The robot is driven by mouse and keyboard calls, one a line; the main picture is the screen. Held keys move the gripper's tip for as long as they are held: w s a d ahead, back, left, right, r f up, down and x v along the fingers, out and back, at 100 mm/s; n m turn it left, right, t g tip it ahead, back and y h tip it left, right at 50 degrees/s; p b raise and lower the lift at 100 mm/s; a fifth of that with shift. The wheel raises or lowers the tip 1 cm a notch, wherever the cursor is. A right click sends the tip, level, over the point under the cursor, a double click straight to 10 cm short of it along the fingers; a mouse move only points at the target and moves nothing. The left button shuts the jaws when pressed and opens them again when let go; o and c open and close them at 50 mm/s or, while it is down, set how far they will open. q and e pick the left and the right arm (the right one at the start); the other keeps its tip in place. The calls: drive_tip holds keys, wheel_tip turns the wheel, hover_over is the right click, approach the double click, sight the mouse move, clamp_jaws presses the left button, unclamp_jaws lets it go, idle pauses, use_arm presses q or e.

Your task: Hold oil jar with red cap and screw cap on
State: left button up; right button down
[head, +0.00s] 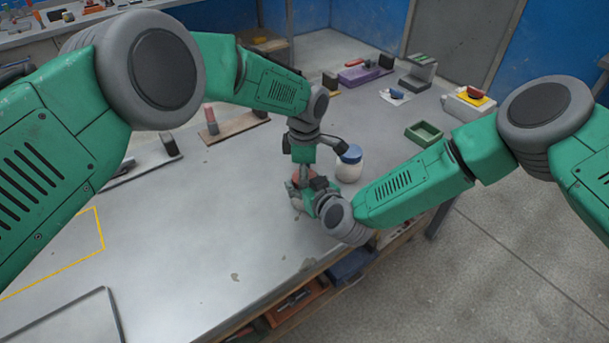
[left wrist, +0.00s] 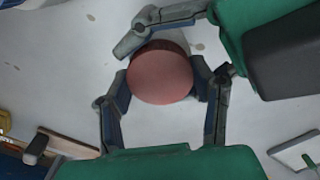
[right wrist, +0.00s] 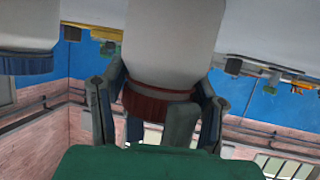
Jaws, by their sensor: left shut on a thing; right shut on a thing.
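The white jar (right wrist: 170,40) appears upside down in the right wrist view, with the red cap (right wrist: 150,105) on its end. In the left wrist view the round red cap (left wrist: 160,72) is seen from above, between the two fingers of my left gripper (left wrist: 160,88), which is shut on it. My right gripper (right wrist: 158,85) is shut on the jar near its cap end. In the head view both grippers meet at the jar (head: 297,203), mostly hidden behind them. Whether the cap is threaded tight cannot be told.
A second white jar with a blue cap (head: 349,163) stands close by, right of the grippers. A green tray (head: 424,133) and small items lie farther back. The table's front edge is close to my right arm. The front-left tabletop is mostly clear.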

use_arm(q)
drive_tip(key=shift+w, duration=0.15)
use_arm(e)
drive_tip(key=shift+s+f, duration=0.2)
drive_tip(key=shift+f, duration=0.1)
use_arm(q)
drive_tip(key=o, duration=1.3)
use_arm(e)
drive_tip(key=shift+d, duration=0.1)
use_arm(q)
drive_tip(key=shift+r, duration=2.3)
drive_tip(key=o, duration=0.6)
drive_tip(key=shift+c, duration=0.2)
wheel_tip(320, 180, up, 12)
